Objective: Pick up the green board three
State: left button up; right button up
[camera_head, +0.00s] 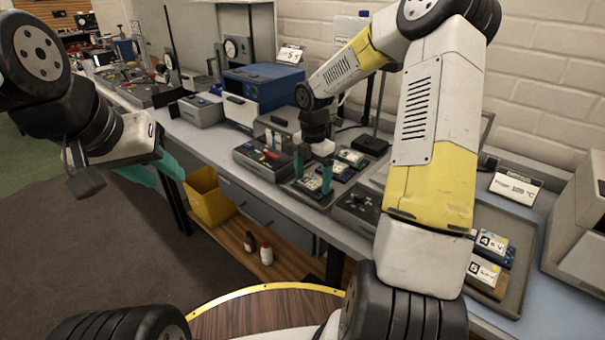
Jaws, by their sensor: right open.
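Several small boards with number labels lie in a grey tray on the bench in the middle of the view. A green board (311,184) lies nearest in that tray, its number too small to read surely. My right gripper (313,176) points down over this board, its teal fingers apart on either side of it. I cannot tell whether they touch it. Another board (350,157), labelled 4, lies behind it. My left gripper (158,174) hangs at the left, in front of the bench, with no object visible in it; its finger gap is unclear.
A right-hand tray (518,290) holds boards labelled 4 (492,243) and apparently 5 (483,270). A grey box with tools (262,160) stands left of the middle tray, and a knobbed box (357,207) stands right of it. A blue instrument (262,85) is behind. A yellow bin (208,200) sits below.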

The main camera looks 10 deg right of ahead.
jog(key=shift+c, duration=0.2)
jog(key=c, duration=1.4)
jog(key=shift+c, duration=0.5)
jog(key=shift+r, duration=0.15)
